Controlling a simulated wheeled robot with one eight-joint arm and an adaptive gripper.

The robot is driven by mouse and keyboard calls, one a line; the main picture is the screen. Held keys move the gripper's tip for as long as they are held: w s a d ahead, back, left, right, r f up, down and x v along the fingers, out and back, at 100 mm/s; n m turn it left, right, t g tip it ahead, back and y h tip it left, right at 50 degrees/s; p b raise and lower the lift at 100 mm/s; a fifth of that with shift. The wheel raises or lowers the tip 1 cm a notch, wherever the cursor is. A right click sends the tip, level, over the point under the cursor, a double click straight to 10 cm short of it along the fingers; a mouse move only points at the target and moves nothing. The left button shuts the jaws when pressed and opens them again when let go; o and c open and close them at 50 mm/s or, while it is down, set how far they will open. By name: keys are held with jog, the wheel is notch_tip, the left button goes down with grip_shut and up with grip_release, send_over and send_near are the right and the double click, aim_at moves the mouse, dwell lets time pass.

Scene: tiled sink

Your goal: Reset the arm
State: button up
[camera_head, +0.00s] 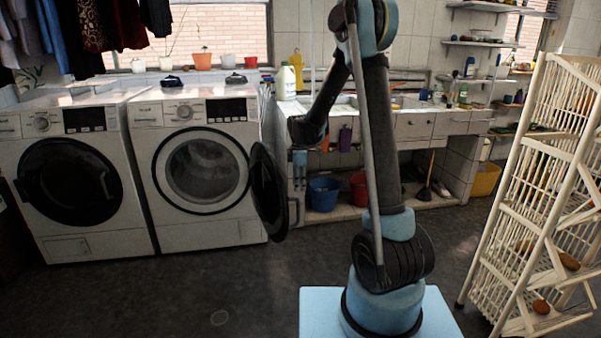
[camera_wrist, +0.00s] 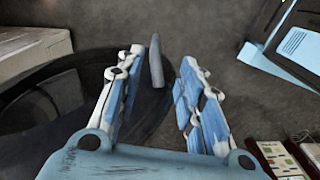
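My gripper (camera_head: 300,170) hangs at the end of my raised, folded arm in the head view, fingers pointing down. It is right of the second washing machine's open door, in front of the sink counter. In the wrist view my gripper (camera_wrist: 163,58) has its two blue and white fingers spread, with a clear gap. A short grey bar (camera_wrist: 157,62) shows between the fingertips beside a dark round shape. I cannot tell how far below the fingers it is. Nothing is seen held.
The second washing machine (camera_head: 200,215) has its round black door (camera_head: 268,193) swung open toward my arm. Another washing machine (camera_head: 75,190) stands left with its door shut. A white rack (camera_head: 545,195) stands right. Buckets (camera_head: 323,193) sit under the sink counter (camera_head: 415,122). The floor in front is clear.

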jog(key=s+d+r+m+t, duration=0.1)
jog(key=s+d+r+m, duration=0.5)
jog(key=s, duration=0.3)
jog(key=s+d+r+m, duration=0.3)
jog(key=s+d+r, duration=0.3)
jog(key=s+d, duration=0.3)
jog(key=s+d+f+m, duration=0.2)
jog(key=s+m, duration=0.1)
jog(key=s, duration=0.3)
jog(key=s+d+f+m, duration=0.2)
jog(key=s+m, duration=0.1)
jog(key=s, duration=0.4)
jog(key=s+d+f+m+t, duration=0.1)
jog(key=s+d+f+m, duration=0.1)
jog(key=s, duration=0.4)
jog(key=shift+s+f+m, duration=0.3)
jog(key=shift+s+m, duration=0.1)
jog(key=shift+m, duration=0.5)
jog(key=shift+a, duration=0.1)
